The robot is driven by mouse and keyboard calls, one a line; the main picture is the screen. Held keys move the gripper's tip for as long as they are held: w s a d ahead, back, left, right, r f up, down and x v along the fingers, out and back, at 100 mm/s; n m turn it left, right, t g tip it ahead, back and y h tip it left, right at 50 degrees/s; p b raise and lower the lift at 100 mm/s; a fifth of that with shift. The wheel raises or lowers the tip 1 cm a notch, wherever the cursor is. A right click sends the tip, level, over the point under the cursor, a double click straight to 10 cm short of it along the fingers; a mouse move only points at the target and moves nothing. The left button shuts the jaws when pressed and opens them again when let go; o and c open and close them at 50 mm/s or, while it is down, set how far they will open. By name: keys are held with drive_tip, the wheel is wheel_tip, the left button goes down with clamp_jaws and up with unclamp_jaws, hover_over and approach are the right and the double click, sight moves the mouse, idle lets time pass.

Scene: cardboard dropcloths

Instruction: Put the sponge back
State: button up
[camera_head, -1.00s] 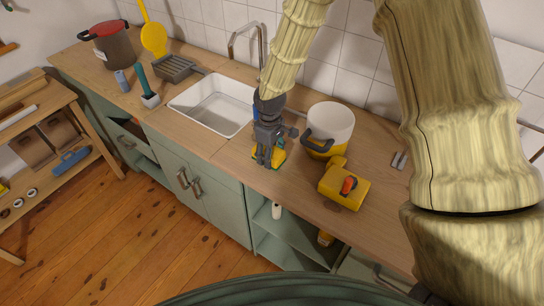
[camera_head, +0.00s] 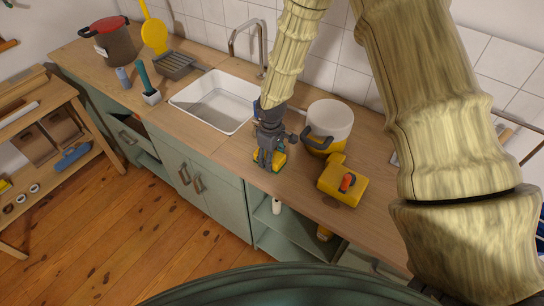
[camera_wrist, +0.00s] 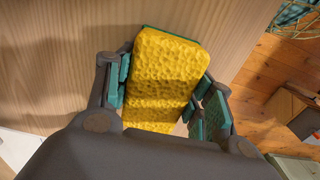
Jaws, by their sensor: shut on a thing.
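The sponge (camera_wrist: 160,68) is yellow with a thin green layer along one edge. In the wrist view it sits between the teal pads of my gripper (camera_wrist: 163,105), which is shut on it. In the head view my gripper (camera_head: 266,163) points down over the counter between the sink and the pot. The sponge (camera_head: 279,160) shows partly behind the fingers there, low over the wooden counter (camera_head: 235,152). I cannot tell whether it touches the counter.
The white sink (camera_head: 213,101) with a tap (camera_head: 246,38) lies to the left. A yellow and white pot (camera_head: 328,125) and a yellow tool-like object (camera_head: 343,183) stand close on the right. A grey rack (camera_head: 176,65), a brush in a holder (camera_head: 149,92) and a red-lidded pot (camera_head: 112,44) stand farther left.

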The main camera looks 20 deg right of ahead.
drive_tip(key=o, duration=1.2)
drive_tip(key=shift+r, duration=0.2)
drive_tip(key=shift+r+b, duration=2)
drive_tip(key=shift+r, duration=3.95)
drive_tip(key=shift+r, duration=0.1)
